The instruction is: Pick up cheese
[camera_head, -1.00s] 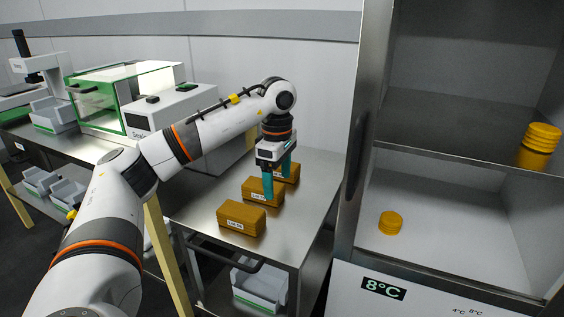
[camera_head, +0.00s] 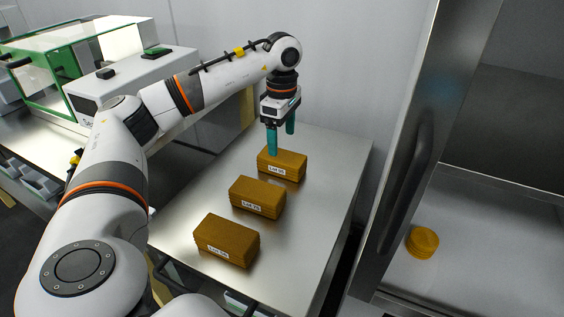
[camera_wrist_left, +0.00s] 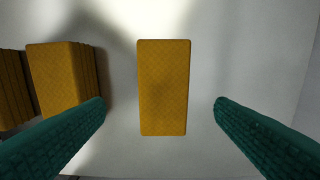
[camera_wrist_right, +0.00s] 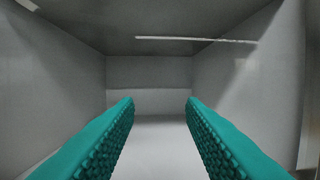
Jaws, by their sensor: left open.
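Three orange-brown cheese blocks with white labels stand in a row on the steel table: a near block (camera_head: 226,240), a middle block (camera_head: 257,196) and a far block (camera_head: 283,163). My left gripper (camera_head: 281,146) points down over the far block, open, its teal fingers apart. In the left wrist view the far block (camera_wrist_left: 163,88) lies between and beyond the open fingers, touching neither as far as I see. The middle block (camera_wrist_left: 62,78) shows left of it. My right gripper (camera_wrist_right: 160,105) shows only in its own wrist view, open and empty, facing a bare grey compartment.
The steel table (camera_head: 318,190) has bare room right of the blocks. A refrigerator with a dark handle (camera_head: 407,185) stands at right, holding a round yellow stack (camera_head: 422,242). A white-and-green machine (camera_head: 75,60) stands at the back left.

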